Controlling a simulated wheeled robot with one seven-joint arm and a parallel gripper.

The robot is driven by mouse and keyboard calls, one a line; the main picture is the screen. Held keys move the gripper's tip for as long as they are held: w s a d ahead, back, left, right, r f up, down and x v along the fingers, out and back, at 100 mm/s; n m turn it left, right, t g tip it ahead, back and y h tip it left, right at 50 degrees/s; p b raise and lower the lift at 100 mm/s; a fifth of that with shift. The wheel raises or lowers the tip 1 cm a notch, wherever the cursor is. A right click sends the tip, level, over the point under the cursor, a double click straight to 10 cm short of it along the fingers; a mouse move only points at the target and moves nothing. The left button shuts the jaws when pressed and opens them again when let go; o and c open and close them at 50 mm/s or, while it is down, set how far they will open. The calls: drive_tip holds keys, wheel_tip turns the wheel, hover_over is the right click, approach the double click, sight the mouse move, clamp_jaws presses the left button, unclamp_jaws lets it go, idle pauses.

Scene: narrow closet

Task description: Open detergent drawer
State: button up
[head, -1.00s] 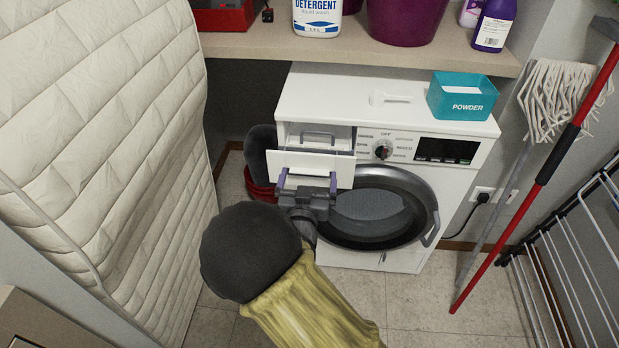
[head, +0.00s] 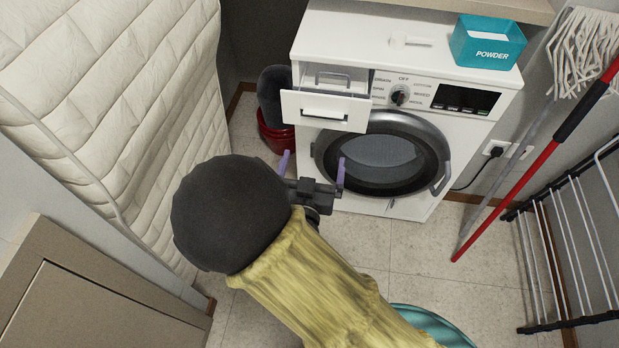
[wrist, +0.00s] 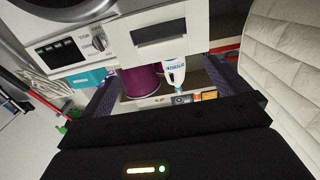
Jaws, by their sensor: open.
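The detergent drawer (head: 318,112) at the top left of the white washing machine (head: 345,40) is pulled out. Its white front stands forward of the machine, and the grey inside with a bar shows behind it. The drawer's handle (head: 325,114) is on that front. My gripper (head: 314,165) is open and empty, in front of and below the drawer, apart from it. In the tilted wrist view, the purple fingers of my gripper (wrist: 162,95) are spread wide with nothing between them. The drawer front (wrist: 158,50) shows beyond them there.
A teal powder box (head: 487,42) and a white scoop (head: 410,42) are on the machine. A red bucket (head: 272,132) stands left of it. A quilted mattress (head: 120,110) lines the left. A mop (head: 545,165) and drying rack (head: 565,240) stand right.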

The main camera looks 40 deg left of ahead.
drive_tip(key=v, duration=0.4)
drive_tip(key=shift+d, duration=0.1)
idle(0.4)
drive_tip(key=w+d+f+m+g+h, duration=0.2)
drive_tip(key=w+d+m+g+h, duration=0.4)
drive_tip(key=w+d, duration=0.85)
drive_tip(key=s+d+r+g+h, duration=0.1)
drive_tip(key=s+d+r+g, duration=0.1)
drive_tip(key=d, duration=0.7)
drive_tip(key=s+d+r+g, duration=0.1)
drive_tip(key=s+d+g, duration=0.2)
drive_tip(key=d, duration=0.5)
drive_tip(key=s+d+r+g+h, duration=0.1)
drive_tip(key=s+d+r+g, duration=0.1)
drive_tip(key=d, duration=0.7)
wheel_tip(320, 180, up, 26)
drive_tip(key=p, duration=2.6)
drive_tip(key=shift+a+f+n, duration=0.15)
drive_tip(key=shift+a+n, duration=0.1)
drive_tip(key=shift+n, duration=0.05)
